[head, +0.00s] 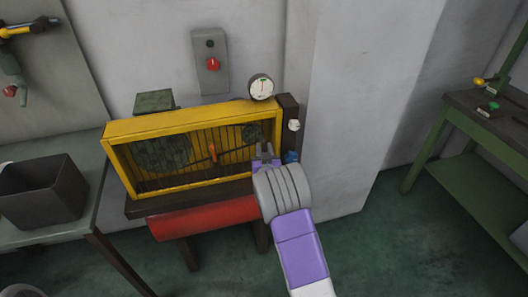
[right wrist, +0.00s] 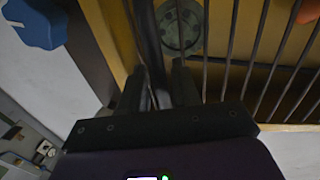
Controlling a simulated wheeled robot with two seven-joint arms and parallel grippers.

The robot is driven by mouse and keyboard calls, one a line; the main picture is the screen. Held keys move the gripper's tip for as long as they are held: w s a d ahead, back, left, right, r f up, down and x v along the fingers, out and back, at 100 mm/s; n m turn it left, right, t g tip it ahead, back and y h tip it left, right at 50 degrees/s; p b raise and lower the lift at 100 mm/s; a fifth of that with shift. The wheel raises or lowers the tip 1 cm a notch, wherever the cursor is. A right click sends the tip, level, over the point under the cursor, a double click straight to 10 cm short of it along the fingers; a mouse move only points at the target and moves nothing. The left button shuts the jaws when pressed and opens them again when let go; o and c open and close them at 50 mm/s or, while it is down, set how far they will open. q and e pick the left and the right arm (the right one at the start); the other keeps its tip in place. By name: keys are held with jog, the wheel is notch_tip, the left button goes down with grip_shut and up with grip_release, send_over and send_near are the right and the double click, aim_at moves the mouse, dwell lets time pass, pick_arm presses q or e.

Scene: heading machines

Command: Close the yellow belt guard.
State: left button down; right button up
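The yellow belt guard (head: 190,122) is a long box-like frame with a barred front, in the middle left of the head view. An orange handle (head: 212,152) stands upright on its bars. Dark round wheels show behind the bars. I cannot tell whether the front stands slightly open. My right gripper (head: 265,151) is at the guard's right end, fingers apart. In the right wrist view its two fingers (right wrist: 158,85) point at the guard's edge, with a thin dark bar between or just beyond them; contact is unclear. My left gripper is not in view.
A round gauge (head: 261,87) and a dark post (head: 291,125) with white and blue knobs stand at the guard's right end. A wall box with a red button (head: 213,65) is above. A dark bin (head: 42,190) is on the left table. A green table (head: 470,150) stands far right.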

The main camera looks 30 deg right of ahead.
jog(key=shift+a, duration=0.15)
jog(key=shift+s+a+f, duration=0.15)
jog(key=shift+s+a, duration=0.1)
jog(key=shift+s, duration=0.05)
jog(key=p+v, duration=0.1)
jog(key=v, duration=0.5)
jog(key=shift+s, duration=0.4)
jog(key=shift+d, duration=0.1)
